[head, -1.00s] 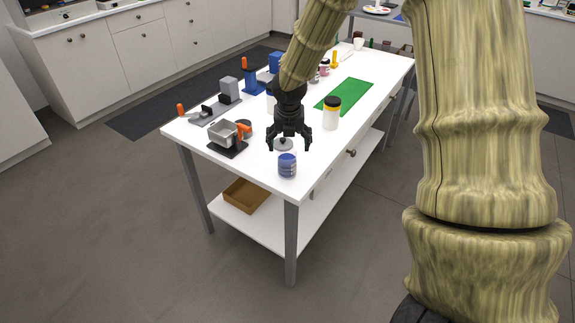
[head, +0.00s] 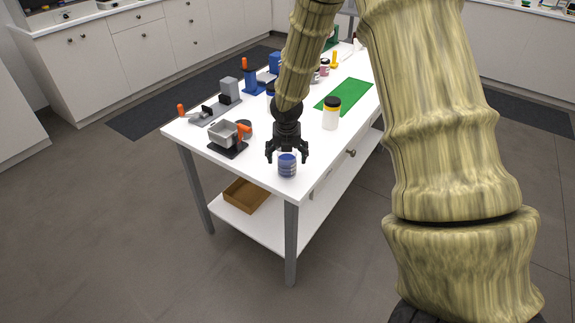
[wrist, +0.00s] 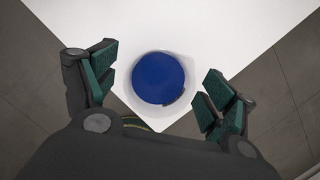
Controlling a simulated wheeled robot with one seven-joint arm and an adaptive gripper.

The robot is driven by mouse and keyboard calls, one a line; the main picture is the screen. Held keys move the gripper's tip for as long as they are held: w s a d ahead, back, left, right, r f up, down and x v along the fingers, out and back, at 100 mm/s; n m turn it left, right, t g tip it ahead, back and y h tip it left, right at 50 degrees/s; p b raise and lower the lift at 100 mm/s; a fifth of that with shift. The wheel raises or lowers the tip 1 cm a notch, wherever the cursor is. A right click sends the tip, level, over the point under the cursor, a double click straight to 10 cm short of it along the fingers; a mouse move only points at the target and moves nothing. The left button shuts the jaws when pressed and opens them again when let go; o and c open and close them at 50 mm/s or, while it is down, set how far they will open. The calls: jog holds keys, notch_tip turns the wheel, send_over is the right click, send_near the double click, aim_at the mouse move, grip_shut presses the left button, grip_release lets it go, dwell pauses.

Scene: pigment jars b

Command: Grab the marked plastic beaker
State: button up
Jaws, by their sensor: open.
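The beaker (head: 287,168) is a small round vessel near the front corner of the white table. It looks blue with pale bands in the head view. In the wrist view the beaker (wrist: 158,80) is seen from above, with a pale translucent rim around a flat blue surface. My gripper (head: 287,156) is open and points down at the top of the beaker. In the wrist view my gripper (wrist: 160,82) has one finger on each side of the beaker. Contact cannot be made out. The fingers partly hide its top in the head view.
A green mat (head: 355,92) lies further back. The table's front corner (head: 288,198) is close to the beaker.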

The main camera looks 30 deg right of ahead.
jog(key=shift+c, duration=0.4)
jog(key=c, duration=1.2)
